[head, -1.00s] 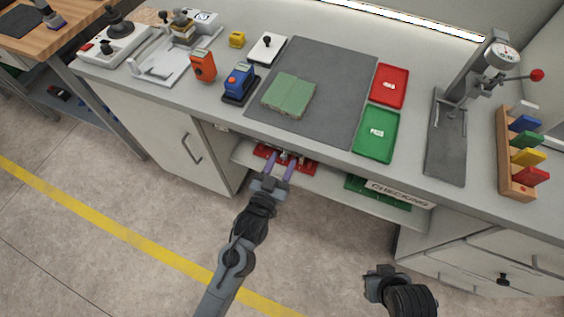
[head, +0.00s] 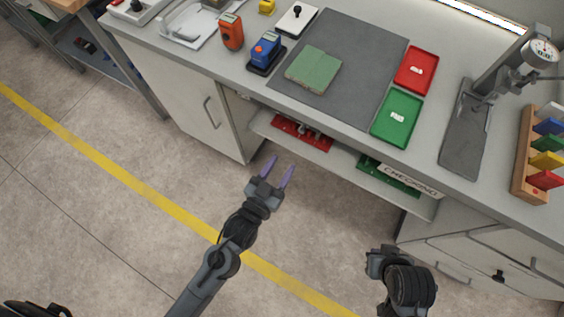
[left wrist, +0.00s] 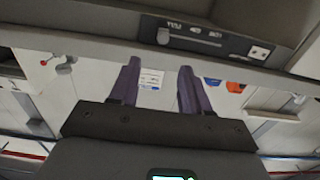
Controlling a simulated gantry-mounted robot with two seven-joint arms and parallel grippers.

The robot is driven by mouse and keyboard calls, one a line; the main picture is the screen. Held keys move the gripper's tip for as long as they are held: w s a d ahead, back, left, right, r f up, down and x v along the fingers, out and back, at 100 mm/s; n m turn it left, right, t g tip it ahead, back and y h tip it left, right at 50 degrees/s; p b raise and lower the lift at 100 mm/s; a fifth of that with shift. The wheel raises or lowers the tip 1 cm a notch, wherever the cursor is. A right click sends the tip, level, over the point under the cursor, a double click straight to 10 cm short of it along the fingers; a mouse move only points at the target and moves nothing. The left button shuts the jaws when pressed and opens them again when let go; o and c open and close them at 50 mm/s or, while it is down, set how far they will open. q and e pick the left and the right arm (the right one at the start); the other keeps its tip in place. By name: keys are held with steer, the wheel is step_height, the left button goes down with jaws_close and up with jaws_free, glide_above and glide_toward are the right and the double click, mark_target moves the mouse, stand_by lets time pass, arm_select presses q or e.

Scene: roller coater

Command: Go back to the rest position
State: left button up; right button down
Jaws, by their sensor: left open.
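My left gripper (head: 277,172) is open and empty in the head view. It is held out over the floor in front of the workbench, clear of the bench and its shelf. In the left wrist view its two purple fingers (left wrist: 160,85) are apart with nothing between them. My right arm (head: 402,280) shows at the bottom right of the head view, in front of the drawers. Its fingers cannot be made out.
The floor (head: 110,220) is clear.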

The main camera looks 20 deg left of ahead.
arm_select(q)
steer(key=shift+s, duration=0.1)
steer(key=s+a+r+g+y+p, duration=0.25)
steer(key=a+g, duration=0.25)
steer(key=a, duration=0.4)
steer(key=s+a+f+n+g+y, duration=0.1)
steer(key=s+a+f+g, duration=0.1)
steer(key=s+a+g, duration=0.3)
steer(key=s+f+g+y, duration=0.15)
steer(key=s+g, duration=0.25)
steer(key=s, duration=0.4)
step_height(320, 180, up, 37)
steer(key=p, duration=3.8)
step_height(320, 180, down, 72)
steer(key=b, duration=7.2)
steer(key=shift+w+r+h, duration=0.15)
steer(key=shift+w+h, duration=0.15)
